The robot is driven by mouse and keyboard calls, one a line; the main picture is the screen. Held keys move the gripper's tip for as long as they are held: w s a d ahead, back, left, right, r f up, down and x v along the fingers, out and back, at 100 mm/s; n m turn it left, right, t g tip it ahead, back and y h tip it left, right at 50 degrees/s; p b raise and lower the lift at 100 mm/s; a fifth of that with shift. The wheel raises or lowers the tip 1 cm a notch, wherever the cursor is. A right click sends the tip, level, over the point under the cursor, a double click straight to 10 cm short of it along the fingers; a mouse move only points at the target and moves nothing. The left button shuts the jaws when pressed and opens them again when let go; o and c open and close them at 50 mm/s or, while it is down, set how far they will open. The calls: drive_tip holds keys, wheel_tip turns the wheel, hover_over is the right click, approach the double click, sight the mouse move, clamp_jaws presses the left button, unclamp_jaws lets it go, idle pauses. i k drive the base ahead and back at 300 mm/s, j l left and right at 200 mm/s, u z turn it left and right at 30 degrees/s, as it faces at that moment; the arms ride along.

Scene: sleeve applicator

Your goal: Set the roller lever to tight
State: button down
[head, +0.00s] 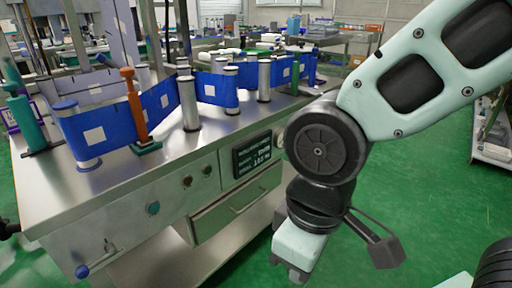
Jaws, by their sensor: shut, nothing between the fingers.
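An orange upright lever (133,103) on a green foot stands on the steel machine top at the left, beside the blue label web (95,130). A second lever with a blue knob (83,271) sticks out from the machine's front, low at the left. I cannot tell for sure which is the roller lever, and no tight mark is readable. My gripper (290,272) hangs at the lower middle, right of the machine front and apart from both levers. It is shut and empty, and its fingertips are small in view.
Metal rollers (188,104) carry the blue web across the machine top (185,150). The front has small round knobs (152,208), a dark display (252,155) and a drawer (235,210). A green post (20,115) stands far left. Green floor (430,200) is open at the right.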

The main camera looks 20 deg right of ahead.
sight(82, 271)
drive_tip(key=i+l+u, duration=0.1)
drive_tip(key=u, duration=0.2)
drive_tip(key=l+u, duration=0.5)
drive_tip(key=u, duration=0.25)
